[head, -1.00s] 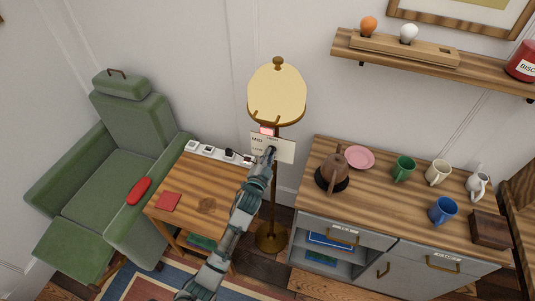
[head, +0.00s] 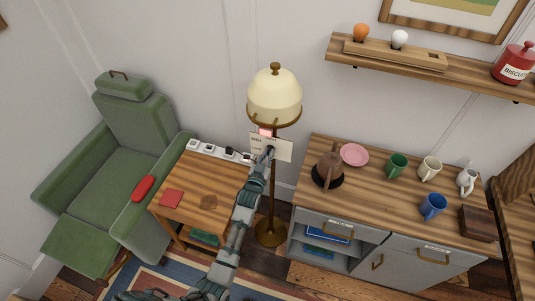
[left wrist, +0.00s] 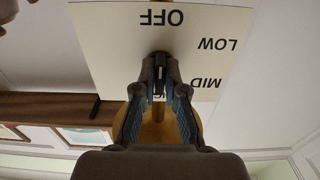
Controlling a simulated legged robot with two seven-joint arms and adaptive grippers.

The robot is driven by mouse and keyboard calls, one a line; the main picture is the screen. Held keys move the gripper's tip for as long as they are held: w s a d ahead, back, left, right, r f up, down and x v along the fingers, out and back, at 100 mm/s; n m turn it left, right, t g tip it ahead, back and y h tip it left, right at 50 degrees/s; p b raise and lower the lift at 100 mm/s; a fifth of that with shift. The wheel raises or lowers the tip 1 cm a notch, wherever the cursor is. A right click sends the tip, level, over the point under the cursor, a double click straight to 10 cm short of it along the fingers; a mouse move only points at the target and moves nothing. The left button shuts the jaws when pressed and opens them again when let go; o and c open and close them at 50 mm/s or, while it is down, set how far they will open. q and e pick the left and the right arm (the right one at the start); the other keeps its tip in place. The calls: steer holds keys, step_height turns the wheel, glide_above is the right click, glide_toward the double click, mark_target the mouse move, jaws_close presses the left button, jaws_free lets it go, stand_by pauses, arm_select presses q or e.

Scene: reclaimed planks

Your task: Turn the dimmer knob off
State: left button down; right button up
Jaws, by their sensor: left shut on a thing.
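The dimmer's cream label plate (head: 284,149) is on the floor lamp's brass pole, below the shade (head: 274,97). In the left wrist view the plate (left wrist: 100,45) appears upside down, with OFF, LOW and MID legible and another word partly hidden. My left gripper (head: 269,151) reaches up to the plate. In the left wrist view its fingers (left wrist: 160,80) are closed on the dark dimmer knob (left wrist: 160,58), just beside the word OFF. The fingers hide most of the knob, so I cannot tell its pointer's setting. My right gripper is not in view.
A small wooden side table (head: 222,181) with a power strip (head: 222,150) stands left of the lamp, beside a green armchair (head: 125,150). A shelf (head: 480,78) hangs above.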

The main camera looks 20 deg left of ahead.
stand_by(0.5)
arm_select(q)
steer(key=c, duration=1.2)
jaws_free()
steer(key=shift+c, duration=0.2)
steer(key=s, duration=1.1)
steer(key=shift+s+a, duration=0.15)
steer(key=shift+s, duration=0.25)
